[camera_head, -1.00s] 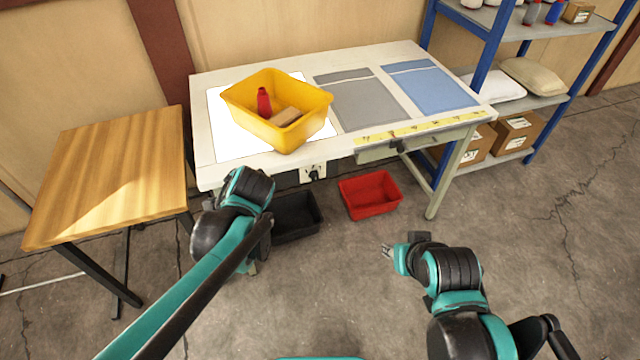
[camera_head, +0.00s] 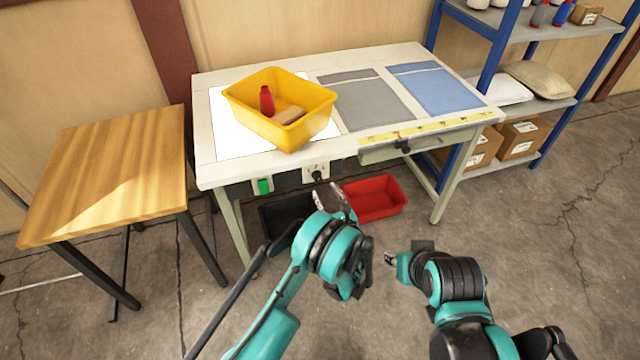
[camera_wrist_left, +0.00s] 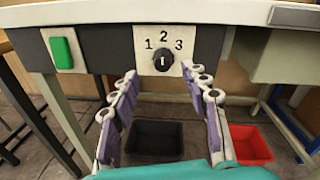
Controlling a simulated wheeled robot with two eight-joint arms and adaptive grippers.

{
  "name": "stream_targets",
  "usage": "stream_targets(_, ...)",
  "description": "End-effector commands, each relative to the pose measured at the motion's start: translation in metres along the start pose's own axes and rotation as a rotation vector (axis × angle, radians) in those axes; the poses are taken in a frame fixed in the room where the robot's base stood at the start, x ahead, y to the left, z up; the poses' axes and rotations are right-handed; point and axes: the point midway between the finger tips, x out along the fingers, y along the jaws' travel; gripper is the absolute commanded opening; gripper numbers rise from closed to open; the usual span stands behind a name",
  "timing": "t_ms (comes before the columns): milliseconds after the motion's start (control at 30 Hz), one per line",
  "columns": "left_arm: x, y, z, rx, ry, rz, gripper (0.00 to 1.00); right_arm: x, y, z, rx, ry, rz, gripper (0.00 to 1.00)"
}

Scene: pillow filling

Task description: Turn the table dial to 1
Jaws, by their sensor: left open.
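The table dial (camera_head: 316,174) is a black knob on a pale plate under the front edge of the white worktable (camera_head: 205,160). In the left wrist view the dial (camera_wrist_left: 163,62) has 1, 2 and 3 printed around its top. Its white mark looks upright, toward 2. My left gripper (camera_head: 332,193) is open and empty, just below and in front of the dial. In the left wrist view its fingers (camera_wrist_left: 160,74) stand apart, either side of the knob's lower part, with no clear contact. My right gripper (camera_head: 390,258) is at the lower right, away from the table; its fingers are too small to judge.
A green switch (camera_head: 263,186) sits left of the dial. A drawer (camera_head: 420,146) with a dark handle is to the right. Black (camera_head: 270,216) and red (camera_head: 375,198) bins stand on the floor below. A yellow bin (camera_head: 280,107) is on the worktable. A wooden table (camera_head: 110,170) stands left.

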Motion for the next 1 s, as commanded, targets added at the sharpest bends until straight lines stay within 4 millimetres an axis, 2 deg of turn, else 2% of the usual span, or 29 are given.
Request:
stream_targets(33, -0.004, -0.001, -0.008, 0.026, -0.013, -0.01, 0.46, 0.001, 0.0, 0.001, 0.0, 0.0, 0.0, 0.35)
stream_targets(167, -0.004, -0.002, -0.014, 0.058, -0.031, -0.018, 0.46, 0.002, 0.0, 0.002, 0.0, 0.0, 0.0, 0.35)
stream_targets(267, 0.007, -0.001, -0.015, 0.06, -0.032, -0.017, 0.46, 0.005, 0.0, 0.004, 0.0, 0.0, 0.0, 0.35)
stream_targets(500, 0.047, -0.001, -0.013, 0.058, -0.031, -0.016, 0.46, 0.015, 0.0, 0.011, 0.0, 0.0, 0.0, 0.35)
stream_targets(700, 0.067, -0.003, -0.012, 0.057, -0.03, -0.018, 0.46, 0.02, 0.0, 0.014, 0.0, 0.0, 0.0, 0.35)
stream_targets(1000, 0.071, -0.003, -0.011, 0.056, -0.03, -0.019, 0.46, 0.019, 0.0, 0.014, 0.0, 0.0, 0.0, 0.35)
